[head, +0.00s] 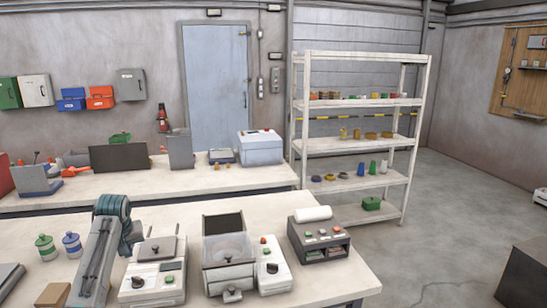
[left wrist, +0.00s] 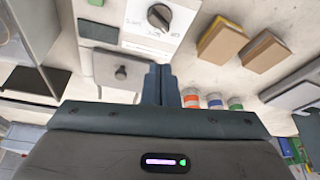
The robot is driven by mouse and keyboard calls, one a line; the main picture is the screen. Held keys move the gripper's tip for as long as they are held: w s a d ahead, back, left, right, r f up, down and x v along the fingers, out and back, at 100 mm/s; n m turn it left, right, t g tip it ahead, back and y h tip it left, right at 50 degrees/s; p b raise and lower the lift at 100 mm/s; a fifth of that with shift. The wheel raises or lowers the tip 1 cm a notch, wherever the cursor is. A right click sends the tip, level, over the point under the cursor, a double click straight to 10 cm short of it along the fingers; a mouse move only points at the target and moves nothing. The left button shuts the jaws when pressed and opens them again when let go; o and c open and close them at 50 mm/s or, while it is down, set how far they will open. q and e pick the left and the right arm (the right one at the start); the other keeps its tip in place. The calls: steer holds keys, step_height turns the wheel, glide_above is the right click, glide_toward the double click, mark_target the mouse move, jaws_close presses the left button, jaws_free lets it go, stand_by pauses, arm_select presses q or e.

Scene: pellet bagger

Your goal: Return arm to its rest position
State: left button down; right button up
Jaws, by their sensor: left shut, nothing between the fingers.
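My left arm (head: 97,255) rises from the lower left of the head view and bends at a teal joint over the front bench. My left gripper (head: 131,240) points down behind that joint, beside a white machine with a grey lid (head: 158,250), and is partly hidden by the arm. In the left wrist view the two dark fingers of my left gripper (left wrist: 160,72) are together with nothing between them. My right gripper is not in view.
On the front bench (head: 345,278) stand an open-topped hopper machine (head: 228,275), a dark-fronted unit with a white roll (head: 318,238), and green-capped (head: 46,247) and blue-capped (head: 72,244) bottles. A brown box (head: 54,295) lies near the arm. A white shelf (head: 297,120) stands behind.

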arm_select(q)
steer(key=s+d+f+m, duration=0.2)
steer(key=s+d+f, duration=0.3)
steer(key=s+f, duration=0.45)
steer(key=s+d+f+m, duration=0.2)
steer(key=s+d+f, duration=0.2)
steer(key=s+f, duration=0.6)
steer(key=s+d+r+m+h, duration=0.15)
steer(key=s+d, duration=0.25)
steer(key=s, duration=1.1)
steer(key=s+d+r+m, duration=0.1)
steer(key=s+d+r, duration=0.15)
steer(key=s, duration=1.15)
step_height(320, 180, down, 31)
steer(key=w+a+g+b, duration=0.1)
steer(key=a+b, duration=0.1)
steer(key=s+f+b, duration=0.1)
steer(key=s+f, duration=0.8)
steer(key=f, duration=0.3)
steer(key=s+a+f+g+b, duration=0.1)
steer(key=s+f, duration=0.9)
steer(key=f, duration=0.2)
steer(key=shift+s+a+n, duration=0.15)
steer(key=shift+s+n, duration=0.05)
steer(key=shift+n, duration=0.15)
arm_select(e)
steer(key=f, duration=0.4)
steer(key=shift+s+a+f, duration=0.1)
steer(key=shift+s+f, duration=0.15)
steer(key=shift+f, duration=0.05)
